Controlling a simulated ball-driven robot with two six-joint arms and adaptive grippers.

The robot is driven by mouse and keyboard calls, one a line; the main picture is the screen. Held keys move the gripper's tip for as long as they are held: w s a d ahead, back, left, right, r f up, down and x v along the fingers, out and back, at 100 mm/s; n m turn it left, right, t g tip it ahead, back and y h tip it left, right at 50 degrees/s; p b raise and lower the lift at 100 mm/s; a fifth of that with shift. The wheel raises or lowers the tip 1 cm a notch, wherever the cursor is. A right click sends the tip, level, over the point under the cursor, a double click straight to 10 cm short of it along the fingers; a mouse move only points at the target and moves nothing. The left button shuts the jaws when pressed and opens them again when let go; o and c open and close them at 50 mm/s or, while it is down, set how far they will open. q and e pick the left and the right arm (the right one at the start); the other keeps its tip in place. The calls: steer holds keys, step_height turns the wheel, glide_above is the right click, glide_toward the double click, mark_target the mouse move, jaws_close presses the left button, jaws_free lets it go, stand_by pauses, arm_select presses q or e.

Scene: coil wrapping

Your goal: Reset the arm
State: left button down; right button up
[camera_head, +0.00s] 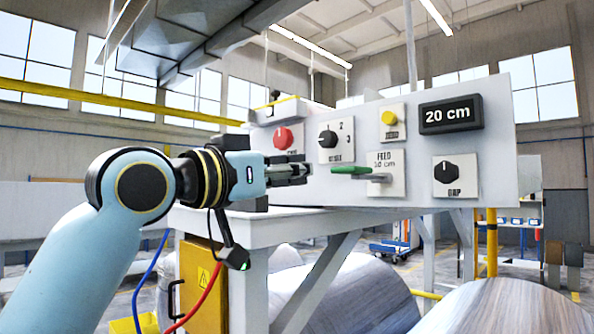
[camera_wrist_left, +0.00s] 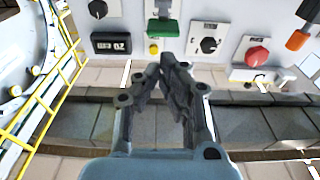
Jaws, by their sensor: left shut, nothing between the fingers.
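My left gripper (camera_head: 303,171) is shut and empty in front of the control panel (camera_head: 280,185), its fingers pointing right. The fingertips are just left of the green lever handle (camera_head: 350,170) in the head view; I cannot tell the exact gap in depth. In the left wrist view the closed fingers (camera_wrist_left: 165,68) sit below the green handle (camera_wrist_left: 160,28), and the panel shows upside down. My right gripper is in neither view.
The panel carries a red knob (camera_head: 284,138), a black selector (camera_head: 328,139), a yellow button (camera_head: 389,118), a GAP knob (camera_head: 446,172) and a display (camera_head: 451,114) reading 20 cm. Large metal coils (camera_head: 362,295) lie below. A yellow cabinet (camera_head: 203,290) stands under the bench.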

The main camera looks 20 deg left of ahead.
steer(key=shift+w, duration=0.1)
